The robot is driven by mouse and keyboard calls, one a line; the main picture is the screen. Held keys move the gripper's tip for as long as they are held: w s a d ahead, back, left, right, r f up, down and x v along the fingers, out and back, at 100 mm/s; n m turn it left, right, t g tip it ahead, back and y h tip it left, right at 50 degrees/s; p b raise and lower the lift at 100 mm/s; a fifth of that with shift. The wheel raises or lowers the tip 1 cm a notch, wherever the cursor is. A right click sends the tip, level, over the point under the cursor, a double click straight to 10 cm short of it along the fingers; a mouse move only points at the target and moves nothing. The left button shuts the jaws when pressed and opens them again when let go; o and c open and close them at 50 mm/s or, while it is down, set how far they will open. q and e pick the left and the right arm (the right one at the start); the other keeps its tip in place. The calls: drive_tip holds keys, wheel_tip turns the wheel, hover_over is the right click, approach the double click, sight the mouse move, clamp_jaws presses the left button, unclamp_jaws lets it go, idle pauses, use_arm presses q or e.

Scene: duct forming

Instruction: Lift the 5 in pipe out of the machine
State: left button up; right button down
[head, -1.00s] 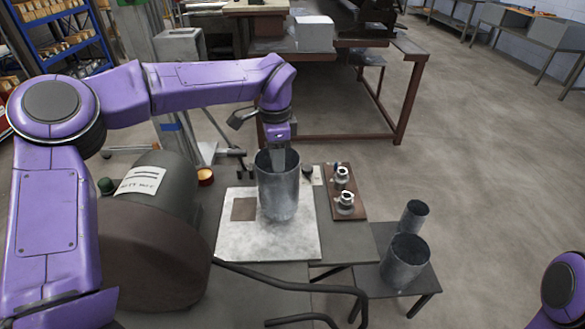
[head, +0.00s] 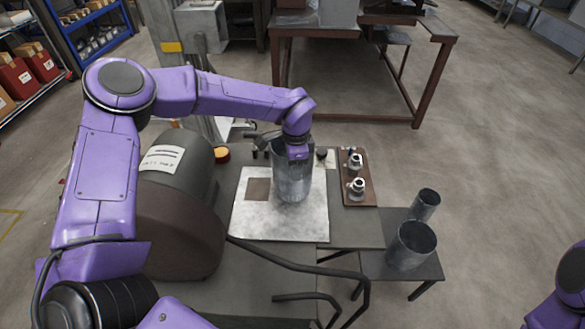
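A grey metal pipe (head: 291,183), which I take for the 5 in pipe, stands upright on the machine's pale square plate (head: 260,222). My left gripper (head: 297,158) points down at the pipe's top rim, with its fingers partly inside the mouth. The fingertips are hidden, so I cannot tell whether they are shut on the wall. The machine's rounded grey housing (head: 195,165) and brown drum-like part are left of the plate. My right gripper is out of view; only a piece of my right arm shows at the lower right.
Two open pipes, a larger one (head: 411,246) and a smaller one (head: 425,205), stand on a low side table (head: 375,265) to the right. A brown board (head: 367,193) with metal fittings lies right of the plate. Black curved bars (head: 300,262) run in front. Open floor lies right.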

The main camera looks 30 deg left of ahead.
use_arm(q)
drive_tip(key=shift+s+r, duration=0.1)
drive_tip(key=shift+s, duration=0.05)
drive_tip(key=shift+c, duration=0.7)
clamp_jaws()
idle(0.5)
